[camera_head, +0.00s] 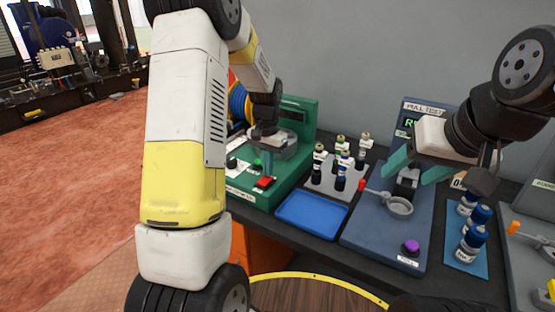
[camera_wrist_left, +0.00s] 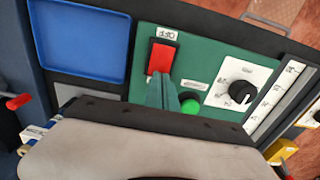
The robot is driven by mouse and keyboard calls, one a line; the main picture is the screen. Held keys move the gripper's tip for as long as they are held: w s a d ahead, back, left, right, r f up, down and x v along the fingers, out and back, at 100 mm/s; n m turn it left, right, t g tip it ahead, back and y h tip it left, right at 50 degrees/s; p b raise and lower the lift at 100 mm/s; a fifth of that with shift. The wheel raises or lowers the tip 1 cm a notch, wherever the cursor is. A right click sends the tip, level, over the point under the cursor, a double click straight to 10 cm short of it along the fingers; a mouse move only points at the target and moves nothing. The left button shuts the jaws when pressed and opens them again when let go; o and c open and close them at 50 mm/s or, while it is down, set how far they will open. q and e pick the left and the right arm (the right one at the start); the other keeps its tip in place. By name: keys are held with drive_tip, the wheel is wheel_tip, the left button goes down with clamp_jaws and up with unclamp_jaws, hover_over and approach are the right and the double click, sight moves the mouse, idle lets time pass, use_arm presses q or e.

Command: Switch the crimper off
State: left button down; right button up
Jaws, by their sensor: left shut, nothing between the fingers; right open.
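The green crimper (camera_head: 298,115) stands on the bench in the head view, with its panel (camera_wrist_left: 210,62) also in the left wrist view. A red rocker switch (camera_head: 265,182) is on its front panel; it also shows in the left wrist view (camera_wrist_left: 162,57) below a small label. A round green button (camera_wrist_left: 189,106) sits beside it. My left gripper (camera_head: 268,160) is shut and empty above the panel; its teal fingertips (camera_wrist_left: 161,92) appear close to the red switch. Whether they touch it I cannot tell. My right gripper (camera_head: 417,168) is open over the pull tester.
A blue tray (camera_head: 312,214) lies right of the crimper, with several bottles in a grey rack (camera_head: 330,181) behind it. The blue pull tester (camera_head: 385,235) has a purple button (camera_head: 411,245). A black dial (camera_wrist_left: 241,92) is on the crimper panel. More blue-capped bottles (camera_head: 470,243) stand right.

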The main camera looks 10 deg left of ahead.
use_arm(q)
drive_tip(key=shift+w+f+g, duration=0.1)
drive_tip(key=shift+f+g, duration=0.1)
drive_tip(key=shift+g, duration=0.1)
drive_tip(key=shift+r, duration=0.15)
drive_tip(key=shift+r, duration=0.65)
drive_tip(key=shift+d+r, duration=0.1)
drive_tip(key=shift+r, duration=0.45)
wheel_tip(320, 180, up, 13)
drive_tip(key=w, duration=0.2)
drive_tip(key=shift+w+d+f, duration=0.15)
drive_tip(key=shift+w+d, duration=0.05)
drive_tip(key=shift+d, duration=0.2)
